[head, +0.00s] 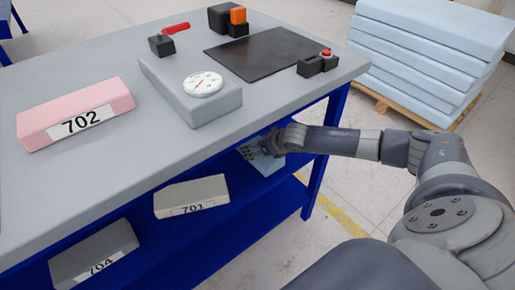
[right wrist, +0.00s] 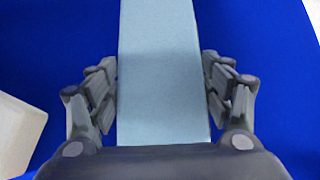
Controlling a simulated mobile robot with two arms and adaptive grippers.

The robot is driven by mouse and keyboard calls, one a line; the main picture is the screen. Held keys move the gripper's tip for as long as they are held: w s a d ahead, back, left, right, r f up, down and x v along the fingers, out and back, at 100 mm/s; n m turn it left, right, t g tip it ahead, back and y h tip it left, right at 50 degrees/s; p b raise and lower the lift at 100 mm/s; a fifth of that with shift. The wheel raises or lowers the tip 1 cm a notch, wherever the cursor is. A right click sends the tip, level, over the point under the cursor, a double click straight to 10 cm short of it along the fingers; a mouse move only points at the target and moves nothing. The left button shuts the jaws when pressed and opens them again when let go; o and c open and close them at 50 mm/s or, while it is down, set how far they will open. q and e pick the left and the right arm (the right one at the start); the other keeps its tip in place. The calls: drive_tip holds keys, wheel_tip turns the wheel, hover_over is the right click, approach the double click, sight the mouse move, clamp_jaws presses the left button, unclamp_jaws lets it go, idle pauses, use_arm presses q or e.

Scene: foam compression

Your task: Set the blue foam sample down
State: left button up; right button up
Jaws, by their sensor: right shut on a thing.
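The light blue foam sample (head: 270,166) is at the lower blue shelf of the bench, under the tabletop's edge, partly hidden by my right gripper. My right gripper (head: 258,146) reaches in under the tabletop and is shut on this sample. In the right wrist view the blue foam sample (right wrist: 160,60) lies lengthwise between the two fingers of my right gripper (right wrist: 160,88), one on each long side. Blue shelf surface shows around it; I cannot tell whether its underside touches the shelf. My left gripper is not in view.
On the lower shelf (head: 240,199) are a beige block 701 (head: 190,193) and a grey block 704 (head: 93,250). The grey tabletop (head: 120,175) above holds a pink block 702 (head: 75,108), a gauge device (head: 190,90) and a black mat (head: 265,52). A bench leg (head: 325,150) stands right of the sample.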

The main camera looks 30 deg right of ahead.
drive_tip(key=shift+f, duration=0.1)
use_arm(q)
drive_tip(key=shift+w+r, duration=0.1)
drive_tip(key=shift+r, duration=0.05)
use_arm(e)
drive_tip(key=o, duration=0.9)
drive_tip(key=shift+f, duration=0.1)
drive_tip(key=shift+s+r, duration=0.25)
drive_tip(key=shift+r, duration=0.1)
drive_tip(key=p+v, duration=0.2)
drive_tip(key=v, duration=0.5)
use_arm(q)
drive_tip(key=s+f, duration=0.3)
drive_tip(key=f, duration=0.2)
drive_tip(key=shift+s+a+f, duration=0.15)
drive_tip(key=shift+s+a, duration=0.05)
